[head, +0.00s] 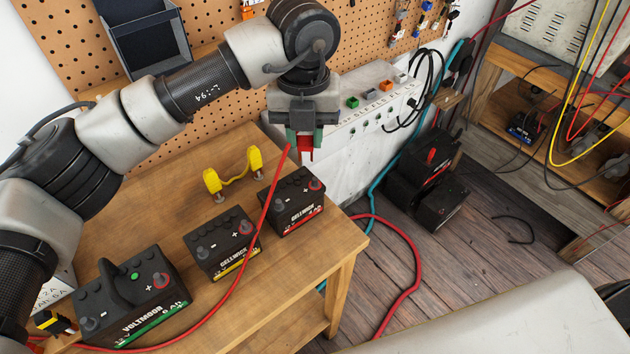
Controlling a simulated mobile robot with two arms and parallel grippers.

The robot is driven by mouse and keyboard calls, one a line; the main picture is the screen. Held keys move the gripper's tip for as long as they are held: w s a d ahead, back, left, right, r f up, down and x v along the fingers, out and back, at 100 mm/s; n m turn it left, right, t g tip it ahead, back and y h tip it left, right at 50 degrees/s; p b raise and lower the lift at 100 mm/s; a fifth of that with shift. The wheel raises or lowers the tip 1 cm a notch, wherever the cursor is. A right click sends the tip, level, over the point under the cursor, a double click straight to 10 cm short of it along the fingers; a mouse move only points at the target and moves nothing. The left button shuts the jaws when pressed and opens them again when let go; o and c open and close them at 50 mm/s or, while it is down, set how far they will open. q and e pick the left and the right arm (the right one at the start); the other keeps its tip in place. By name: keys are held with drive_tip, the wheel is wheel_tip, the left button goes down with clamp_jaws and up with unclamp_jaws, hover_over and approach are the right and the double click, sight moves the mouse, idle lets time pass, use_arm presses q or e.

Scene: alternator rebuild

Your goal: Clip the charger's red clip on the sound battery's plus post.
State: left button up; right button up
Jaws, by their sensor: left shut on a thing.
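My left gripper (304,140) is shut on the red clip (306,154), held in the air above the far right end of the bench. Its red cable (262,222) runs down across the bench to the lower left. The green-striped battery's plus post (160,281) has a red ring. My right gripper is out of view.
A white box with coloured buttons (365,115) is behind the gripper. The wooden bench (130,222) is clear at back left. Black units (427,180) stand on the floor to the right.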

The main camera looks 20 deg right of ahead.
sight(315, 178)
use_arm(q)
drive_tip(key=f+b, duration=0.1)
drive_tip(key=d+f+n+b, duration=0.1)
drive_tip(key=f+n+b, duration=0.1)
drive_tip(key=shift+w+d+f, duration=0.2)
drive_tip(key=shift+d+f, duration=0.2)
drive_tip(key=shift+w+a+f+b, duration=0.1)
drive_tip(key=shift+f+b, duration=0.5)
drive_tip(key=shift+f, duration=0.1)
drive_tip(key=shift+f+b, duration=1.05)
drive_tip(key=shift+f, duration=0.15)
drive_tip(key=o, duration=0.8)
